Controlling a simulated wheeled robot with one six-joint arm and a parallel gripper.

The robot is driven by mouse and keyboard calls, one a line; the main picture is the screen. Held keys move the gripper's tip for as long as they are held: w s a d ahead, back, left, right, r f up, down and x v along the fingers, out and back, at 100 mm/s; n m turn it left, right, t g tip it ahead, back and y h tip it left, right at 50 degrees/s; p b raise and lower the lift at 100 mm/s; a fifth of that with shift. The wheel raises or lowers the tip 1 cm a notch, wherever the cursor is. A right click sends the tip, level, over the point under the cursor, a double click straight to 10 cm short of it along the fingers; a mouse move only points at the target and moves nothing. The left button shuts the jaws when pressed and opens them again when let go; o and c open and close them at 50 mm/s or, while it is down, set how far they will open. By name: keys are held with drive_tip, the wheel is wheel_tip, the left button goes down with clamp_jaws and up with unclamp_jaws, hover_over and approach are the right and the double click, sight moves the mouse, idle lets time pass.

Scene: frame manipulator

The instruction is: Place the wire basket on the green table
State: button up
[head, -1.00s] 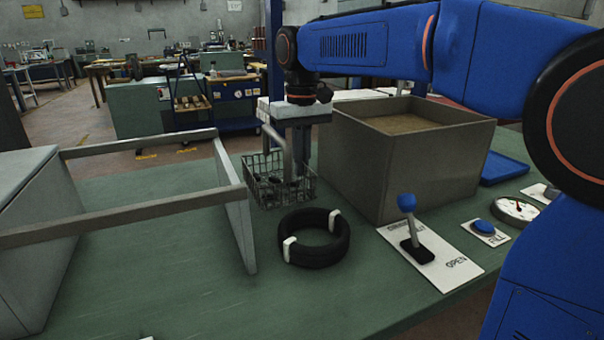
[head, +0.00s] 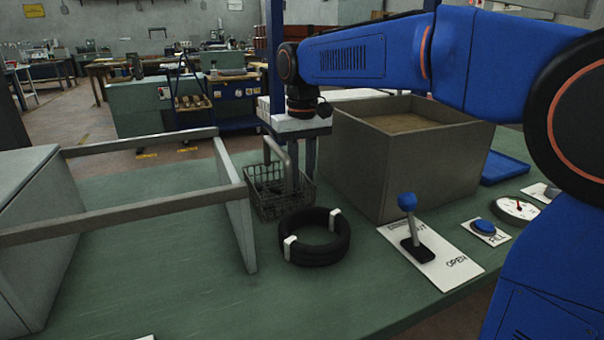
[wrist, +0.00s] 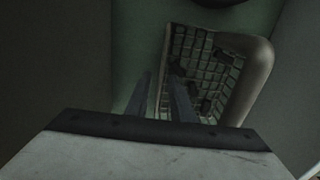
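The wire basket (head: 278,203) stands upright on the green table (head: 185,280), between the frame's end plate and the grey box. Its thick grey handle (head: 267,152) rises above it. Several dark pieces lie inside, seen in the wrist view through the basket (wrist: 205,75). My gripper (head: 308,172) is just behind and right of the handle. In the wrist view my gripper's fingers (wrist: 162,88) are spread with a gap between them, and the handle (wrist: 258,75) lies to their right, not between them. The finger tips partly overlap the basket's edge.
A black ring with white clips (head: 315,240) lies close in front of the basket. A grey open box (head: 405,160) stands right of my gripper. A frame with rails (head: 140,210) is at left. A blue-knobbed lever (head: 408,215) and a blue button (head: 484,227) are at right. The front table is clear.

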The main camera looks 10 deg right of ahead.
wheel_tip(320, 180, up, 12)
drive_tip(key=o, duration=0.3)
drive_tip(key=shift+a+r, duration=0.1)
drive_tip(key=shift+r, duration=0.05)
drive_tip(key=shift+o, duration=0.2)
drive_tip(key=s+a+r, duration=0.1)
drive_tip(key=a+r, duration=0.5)
drive_tip(key=r, duration=0.3)
drive_tip(key=f, duration=1.7)
drive_tip(key=shift+s+f, duration=0.3)
drive_tip(key=shift+s, duration=0.05)
drive_tip(key=shift+c, duration=0.3)
clamp_jaws()
